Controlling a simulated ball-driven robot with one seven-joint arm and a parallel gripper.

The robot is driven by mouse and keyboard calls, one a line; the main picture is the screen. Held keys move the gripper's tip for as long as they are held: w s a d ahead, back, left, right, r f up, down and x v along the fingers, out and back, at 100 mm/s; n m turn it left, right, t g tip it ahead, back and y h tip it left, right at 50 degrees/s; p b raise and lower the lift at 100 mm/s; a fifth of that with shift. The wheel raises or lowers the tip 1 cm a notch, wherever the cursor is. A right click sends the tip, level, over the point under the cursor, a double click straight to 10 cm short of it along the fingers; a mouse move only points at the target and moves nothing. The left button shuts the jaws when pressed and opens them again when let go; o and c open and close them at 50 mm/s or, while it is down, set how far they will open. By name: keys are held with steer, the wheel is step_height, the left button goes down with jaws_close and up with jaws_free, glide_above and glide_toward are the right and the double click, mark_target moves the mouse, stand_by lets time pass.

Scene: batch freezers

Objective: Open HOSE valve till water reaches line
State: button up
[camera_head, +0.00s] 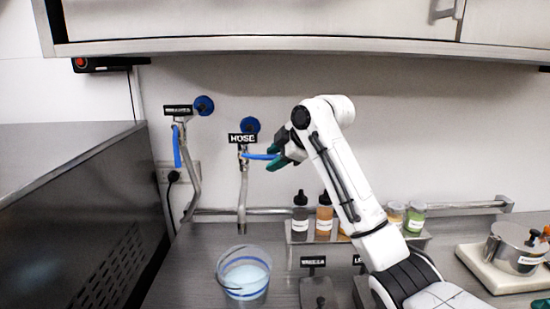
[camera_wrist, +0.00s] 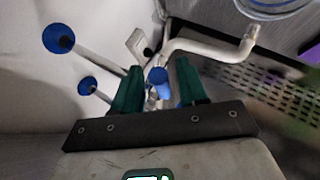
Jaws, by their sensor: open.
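The HOSE label (camera_head: 242,138) hangs on the wall above a metal tap pipe. Its blue lever (camera_head: 256,156) points sideways to the right, toward my gripper. My gripper (camera_head: 273,157) has green fingers and is open around the lever's end. In the wrist view the blue lever (camera_wrist: 159,80) shows between the two open fingers (camera_wrist: 160,88); contact cannot be told. A clear bucket (camera_head: 225,264) stands below the HOSE spout and holds pale blue water (camera_head: 246,276). A dark blue line circles the bucket near the water's surface. The bucket's rim (camera_wrist: 272,14) shows in the wrist view.
A second labelled tap has its blue lever (camera_head: 177,147) hanging down on the left. A steel machine (camera_head: 75,210) fills the left side. Bottles (camera_head: 300,216) stand on a rack behind my arm. A steel pot (camera_head: 514,249) sits on the right. Cabinets hang above.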

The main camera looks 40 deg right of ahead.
steer(key=b+v, duration=0.3)
steer(key=v, duration=0.7)
steer(key=shift+s+r, duration=0.2)
steer(key=shift+s, duration=0.05)
steer(key=shift+d, duration=0.1)
